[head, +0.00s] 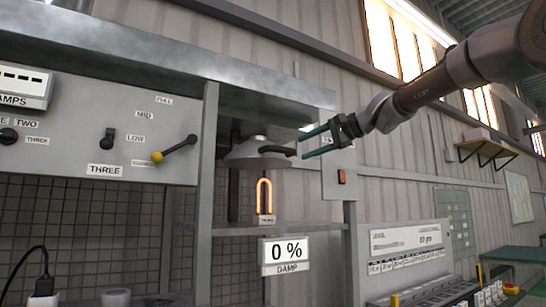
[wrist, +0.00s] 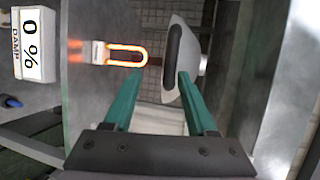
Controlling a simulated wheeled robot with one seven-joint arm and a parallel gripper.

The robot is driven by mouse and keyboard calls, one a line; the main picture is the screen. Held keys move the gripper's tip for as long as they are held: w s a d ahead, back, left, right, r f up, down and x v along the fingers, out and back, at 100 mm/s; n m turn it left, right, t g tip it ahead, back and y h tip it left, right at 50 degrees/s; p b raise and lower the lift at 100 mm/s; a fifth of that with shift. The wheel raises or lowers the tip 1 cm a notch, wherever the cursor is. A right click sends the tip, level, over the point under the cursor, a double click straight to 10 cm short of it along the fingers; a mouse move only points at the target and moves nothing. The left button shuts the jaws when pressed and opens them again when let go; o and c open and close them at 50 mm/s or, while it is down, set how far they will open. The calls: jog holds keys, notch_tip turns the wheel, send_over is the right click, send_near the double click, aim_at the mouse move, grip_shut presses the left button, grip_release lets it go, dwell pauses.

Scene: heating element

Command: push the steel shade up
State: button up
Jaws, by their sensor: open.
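The steel shade (head: 252,154) is a grey cone-like hood that hangs under the metal canopy, above the glowing orange heating element (head: 264,194). I cannot tell whether a finger touches the handle. The glowing element (wrist: 127,55) shows left of the shade.
A "0 % DAMP" display (head: 286,256) hangs on the shelf below the element. A grey post (head: 207,190) stands left of the shade, and a panel with a red switch (head: 341,177) is under my gripper. A yellow-knobbed lever (head: 174,149) is further left.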

jog(key=shift+w+a+r, duration=0.35)
jog(key=shift+a, duration=0.15)
jog(key=shift+w+a+r, duration=0.3)
jog(key=shift+a, duration=0.15)
send_near(262, 152)
jog(key=w+a+f, duration=0.1)
jog(key=a, duration=0.1)
jog(key=w+a+f, duration=0.2)
jog(key=shift+w, duration=0.25)
jog(key=shift+c, duration=0.4)
grip_shut()
jog(key=shift+r, duration=0.1)
